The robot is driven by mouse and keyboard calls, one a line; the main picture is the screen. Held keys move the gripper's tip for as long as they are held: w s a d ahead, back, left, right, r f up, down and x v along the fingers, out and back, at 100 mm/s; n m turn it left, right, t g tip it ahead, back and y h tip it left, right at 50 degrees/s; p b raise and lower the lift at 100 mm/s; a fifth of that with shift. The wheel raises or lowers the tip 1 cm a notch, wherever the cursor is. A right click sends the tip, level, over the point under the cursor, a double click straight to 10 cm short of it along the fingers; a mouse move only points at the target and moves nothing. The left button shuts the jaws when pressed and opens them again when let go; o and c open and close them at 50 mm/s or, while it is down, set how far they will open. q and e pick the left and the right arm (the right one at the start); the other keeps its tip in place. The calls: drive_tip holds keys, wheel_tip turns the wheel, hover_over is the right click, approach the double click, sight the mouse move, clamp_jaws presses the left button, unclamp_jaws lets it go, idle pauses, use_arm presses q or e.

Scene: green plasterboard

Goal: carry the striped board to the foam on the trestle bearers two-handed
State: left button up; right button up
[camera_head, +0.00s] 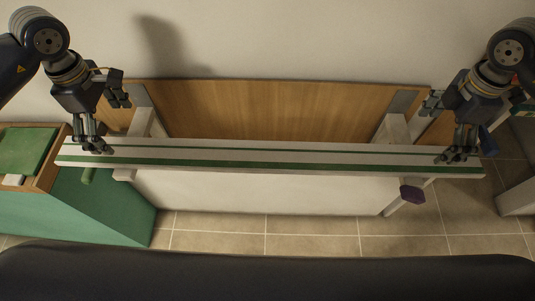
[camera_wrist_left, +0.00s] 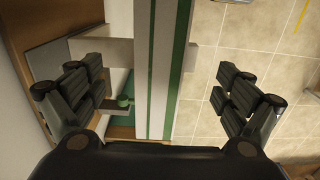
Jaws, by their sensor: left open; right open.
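The striped board (camera_head: 270,158), white with green stripes, lies lengthwise across the front part of the two pale trestle bearers, left (camera_head: 142,122) and right (camera_head: 392,128). Grey patches, which look like the foam, lie at the back of the bearers, left (camera_head: 141,96) and right (camera_head: 403,102). My left gripper (camera_head: 115,127) is open over the board's left end. In the left wrist view, the board (camera_wrist_left: 160,60) runs between its spread fingers (camera_wrist_left: 160,82), apart from both. My right gripper (camera_head: 441,133) is open over the board's right end; contact there is unclear.
A wooden panel (camera_head: 270,110) stands behind the board, against a pale wall. A green cabinet (camera_head: 85,212) with a wooden top is at the left. Tiled floor (camera_head: 300,232) is clear in front.

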sight(131, 151)
use_arm(q)
wheel_tip(131, 151, down, 9)
drive_tip(key=shift+f, duration=0.15)
use_arm(e)
wheel_tip(131, 151, down, 9)
drive_tip(key=shift+f, duration=0.15)
use_arm(q)
drive_tip(key=c, duration=2.1)
use_arm(e)
drive_tip(key=c, duration=2.1)
